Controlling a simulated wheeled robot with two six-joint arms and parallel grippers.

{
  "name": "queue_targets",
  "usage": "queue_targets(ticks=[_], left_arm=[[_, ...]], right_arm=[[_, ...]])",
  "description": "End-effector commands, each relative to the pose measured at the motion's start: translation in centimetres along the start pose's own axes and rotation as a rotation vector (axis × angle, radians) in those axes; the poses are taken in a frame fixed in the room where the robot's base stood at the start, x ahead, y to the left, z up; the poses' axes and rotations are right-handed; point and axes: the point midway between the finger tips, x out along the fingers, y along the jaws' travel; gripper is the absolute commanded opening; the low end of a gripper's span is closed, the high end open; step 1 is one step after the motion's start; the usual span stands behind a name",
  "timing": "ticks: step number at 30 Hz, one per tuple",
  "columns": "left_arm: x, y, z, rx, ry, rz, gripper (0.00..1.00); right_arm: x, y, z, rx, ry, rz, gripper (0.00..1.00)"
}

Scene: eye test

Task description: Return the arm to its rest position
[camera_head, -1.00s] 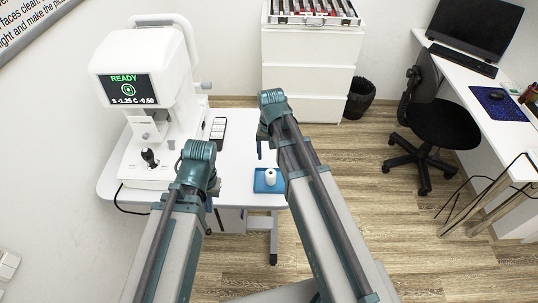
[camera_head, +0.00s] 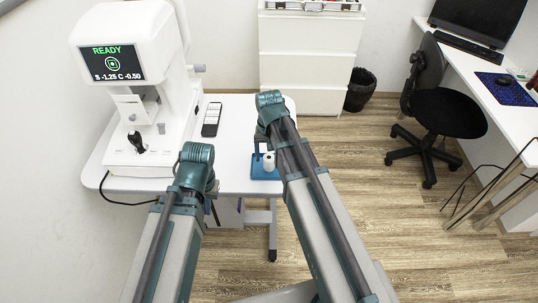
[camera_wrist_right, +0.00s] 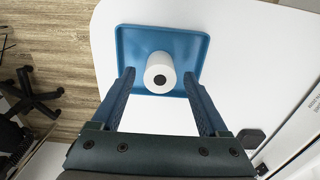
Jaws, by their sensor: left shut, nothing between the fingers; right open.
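My right gripper (camera_head: 258,138) is at the end of the arm on the right, above the table's right end. In the right wrist view its fingers (camera_wrist_right: 158,78) are spread apart, with nothing held. A white roll (camera_wrist_right: 160,73) stands on a blue tray (camera_wrist_right: 197,42), beyond the fingertips. The roll (camera_head: 268,161) and tray (camera_head: 262,174) also show in the head view, partly hidden by the right arm. My left gripper (camera_head: 212,207) is shut and empty near the table's front edge, mostly hidden behind its own wrist.
A white eye-test device (camera_head: 125,80) with a lit screen stands on the white table (camera_head: 234,150). A dark handset (camera_head: 211,120) lies beside it. Behind are white drawers (camera_head: 305,60) and a black bin (camera_head: 360,90). A black chair (camera_head: 440,110) stands right; floor between is clear.

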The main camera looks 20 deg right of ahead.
Motion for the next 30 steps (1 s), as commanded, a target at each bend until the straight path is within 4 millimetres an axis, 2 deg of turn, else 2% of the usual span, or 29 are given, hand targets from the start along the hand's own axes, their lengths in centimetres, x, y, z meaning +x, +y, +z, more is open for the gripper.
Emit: queue_targets(ticks=[8, 18, 30], left_arm=[[0.1, 0.01, -0.01, 0.0, 0.0, 0.0, 0.0], [0.1, 0.01, -0.01, 0.0, 0.0, 0.0, 0.0], [-0.25, -0.02, 0.01, 0.0, 0.0, 0.0, 0.0]], right_arm=[[0.1, 0.0, -0.01, 0.0, 0.0, 0.0, 0.78], [0.1, 0.0, 0.0, 0.0, 0.0, 0.0, 0.17], [-0.25, 0.0, 0.0, 0.0, 0.0, 0.0, 0.17]])
